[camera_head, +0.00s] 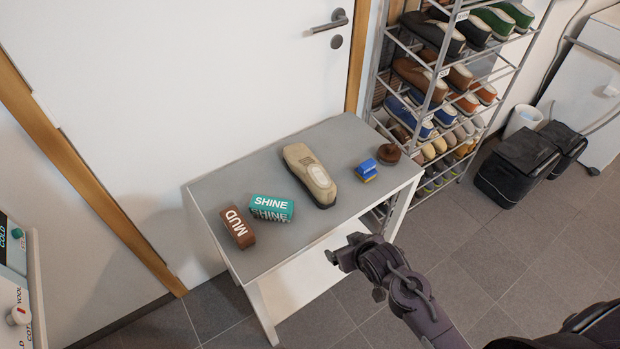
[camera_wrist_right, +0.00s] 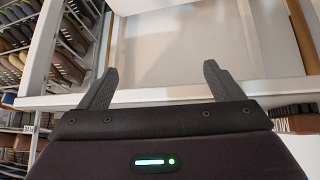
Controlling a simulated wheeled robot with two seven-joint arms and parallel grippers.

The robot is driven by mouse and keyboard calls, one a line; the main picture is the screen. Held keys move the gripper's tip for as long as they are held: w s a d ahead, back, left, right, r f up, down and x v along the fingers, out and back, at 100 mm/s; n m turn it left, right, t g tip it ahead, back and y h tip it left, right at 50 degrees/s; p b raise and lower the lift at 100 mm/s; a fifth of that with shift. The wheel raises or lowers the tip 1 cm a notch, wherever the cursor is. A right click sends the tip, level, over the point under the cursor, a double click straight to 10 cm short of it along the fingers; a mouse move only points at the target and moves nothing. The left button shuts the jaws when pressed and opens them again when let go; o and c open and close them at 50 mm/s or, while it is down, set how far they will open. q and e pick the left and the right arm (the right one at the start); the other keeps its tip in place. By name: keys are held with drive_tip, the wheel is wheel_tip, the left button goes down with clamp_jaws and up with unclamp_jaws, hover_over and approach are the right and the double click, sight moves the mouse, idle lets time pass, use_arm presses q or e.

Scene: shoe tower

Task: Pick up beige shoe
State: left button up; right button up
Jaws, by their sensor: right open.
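The beige shoe (camera_head: 310,174) lies on the grey top of a small white table (camera_head: 300,231), near the middle, with its dark sole showing along the side. My right gripper (camera_head: 337,257) is in front of the table's front edge, apart from the shoe. In the right wrist view, my right gripper (camera_wrist_right: 158,85) has its fingers spread wide with nothing between them. The shoe does not show in the right wrist view. My left gripper is not in view.
Left of the shoe are a teal SHINE box (camera_head: 271,207) and a brown MUD brush (camera_head: 238,228). Right of it are a blue item (camera_head: 366,170) and a brown round item (camera_head: 388,153). A full shoe rack (camera_head: 440,90) stands right of the table. A white door (camera_head: 190,90) is behind.

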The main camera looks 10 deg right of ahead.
sight(332, 195)
drive_tip(key=w+r+t, duration=0.1)
drive_tip(key=w+r, duration=0.1)
drive_tip(key=w, duration=0.1)
drive_tip(key=w+r+t+y+b, duration=0.1)
drive_tip(key=w+r+t, duration=0.1)
drive_tip(key=w, duration=0.1)
drive_tip(key=w+r+t+y, duration=0.1)
drive_tip(key=w+r, duration=0.1)
drive_tip(key=r, duration=0.1)
drive_tip(key=shift+w+a+n+t, duration=0.4)
drive_tip(key=shift+w+f+t, duration=0.1)
drive_tip(key=shift+w+t, duration=0.2)
drive_tip(key=shift+w, duration=0.4)
drive_tip(key=x, duration=0.7)
drive_tip(key=shift+s+a+f, duration=0.1)
drive_tip(key=shift+a+f, duration=0.1)
drive_tip(key=shift+a, duration=0.15)
drive_tip(key=c, duration=1.2)
drive_tip(key=shift+r, duration=0.1)
drive_tip(key=shift+c, duration=0.4)
drive_tip(key=shift+r, duration=0.1)
